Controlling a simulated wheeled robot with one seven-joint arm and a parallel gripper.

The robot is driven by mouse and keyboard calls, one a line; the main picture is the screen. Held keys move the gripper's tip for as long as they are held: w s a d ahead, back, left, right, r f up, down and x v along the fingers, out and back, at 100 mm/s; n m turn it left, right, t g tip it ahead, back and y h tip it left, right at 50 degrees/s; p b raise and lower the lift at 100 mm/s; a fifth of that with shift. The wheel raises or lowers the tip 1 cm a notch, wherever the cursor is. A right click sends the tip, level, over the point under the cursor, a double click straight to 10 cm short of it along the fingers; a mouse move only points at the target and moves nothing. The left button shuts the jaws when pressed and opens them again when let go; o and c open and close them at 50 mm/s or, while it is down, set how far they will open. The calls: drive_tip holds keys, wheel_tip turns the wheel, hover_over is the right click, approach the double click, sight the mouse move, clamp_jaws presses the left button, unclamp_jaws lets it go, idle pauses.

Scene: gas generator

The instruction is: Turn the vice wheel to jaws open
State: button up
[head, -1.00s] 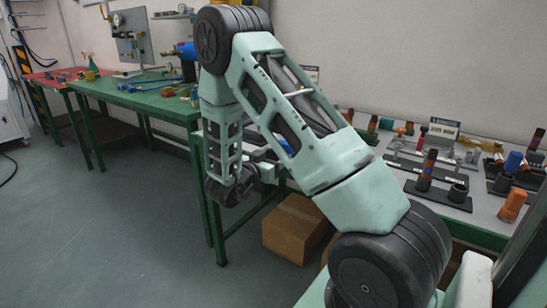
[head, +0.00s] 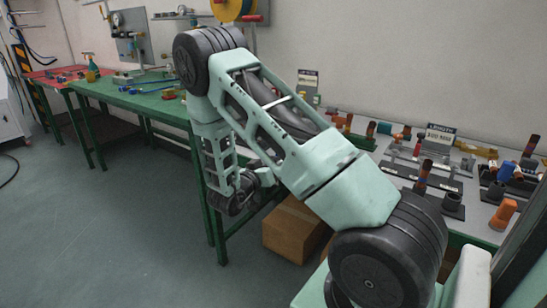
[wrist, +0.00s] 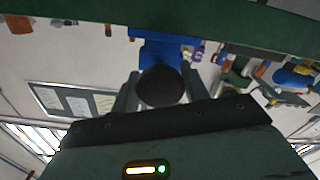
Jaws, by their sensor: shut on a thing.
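In the wrist view, my gripper (wrist: 160,78) has one finger on each side of a dark round knob (wrist: 161,88) and is shut on it. The knob looks like part of the vice wheel, but the rest of the wheel cannot be made out. A blue body (wrist: 159,51), which looks like the vice, shows just beyond the knob. The jaw gap of the vice is not visible. In the head view, my arm covers the vice and my gripper's fingers.
A grey-topped bench (head: 475,213) with pipe fittings and a small sign (head: 438,137) stands on the right. A green bench (head: 120,97) stands at the back left. A cardboard box (head: 292,229) is on the floor below.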

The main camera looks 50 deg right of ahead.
drive_tip(key=n+p, duration=0.3)
drive_tip(key=n, duration=0.1)
drive_tip(key=shift+n+p, duration=0.3)
idle(0.5)
drive_tip(key=o, duration=1)
drive_tip(key=shift+c, duration=0.2)
drive_tip(key=shift+a, duration=0.1)
drive_tip(key=s+a+b, duration=0.1)
drive_tip(key=a, duration=1.6)
drive_tip(key=shift+s+a, duration=0.15)
drive_tip(key=shift+s, duration=0.05)
